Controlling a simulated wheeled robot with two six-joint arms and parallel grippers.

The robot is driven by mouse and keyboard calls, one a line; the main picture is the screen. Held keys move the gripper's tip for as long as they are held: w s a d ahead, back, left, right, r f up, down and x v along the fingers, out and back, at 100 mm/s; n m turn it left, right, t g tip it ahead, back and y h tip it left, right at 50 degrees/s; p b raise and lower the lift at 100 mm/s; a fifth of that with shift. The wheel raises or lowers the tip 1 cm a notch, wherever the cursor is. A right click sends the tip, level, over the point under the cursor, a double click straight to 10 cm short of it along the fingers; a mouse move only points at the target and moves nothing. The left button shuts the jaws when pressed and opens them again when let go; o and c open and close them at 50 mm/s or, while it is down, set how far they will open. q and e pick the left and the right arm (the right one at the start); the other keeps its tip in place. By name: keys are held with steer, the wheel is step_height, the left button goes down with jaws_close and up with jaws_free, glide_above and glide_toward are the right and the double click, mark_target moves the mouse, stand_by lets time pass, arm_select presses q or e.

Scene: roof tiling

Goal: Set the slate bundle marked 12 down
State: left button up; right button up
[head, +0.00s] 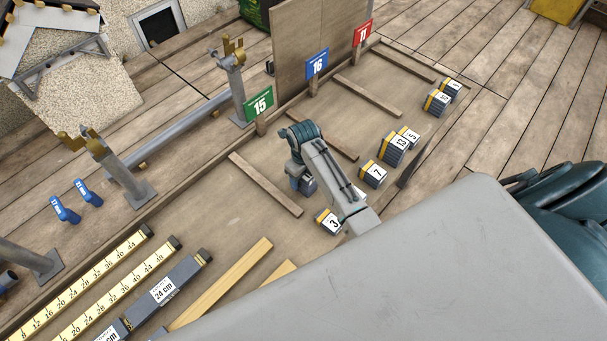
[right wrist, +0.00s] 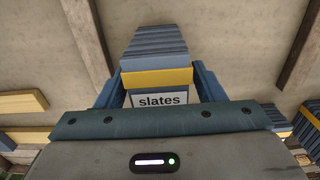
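My right gripper (head: 302,182) hangs over the brown board, between two wooden battens, pointing down. In the right wrist view its blue fingers (right wrist: 208,84) press on both sides of a blue-grey slate bundle (right wrist: 155,45). The bundle has a yellow band and a white label reading "slates"; no number shows on it, so I cannot confirm the 12. In the head view my arm mostly hides this bundle, and I cannot tell whether it touches the board. My left gripper is not in view.
Bundles marked 3 (head: 329,222), 7 (head: 373,175), 13 (head: 394,148) and 5 (head: 411,135) stand to the right. Signs 15 (head: 260,104), 16 (head: 317,65) and 11 (head: 363,34) line the board's far edge. Battens (head: 265,185) cross the board. Measuring sticks (head: 115,290) lie lower left.

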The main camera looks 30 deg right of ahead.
steer(key=shift+r, duration=0.1)
step_height(320, 180, up, 9)
steer(key=b, duration=0.3)
steer(key=shift+r+p, duration=0.3)
steer(key=shift+r, duration=0.6)
steer(key=shift+r+p, duration=0.55)
steer(key=shift+r, duration=0.1)
steer(key=shift+f, duration=0.1)
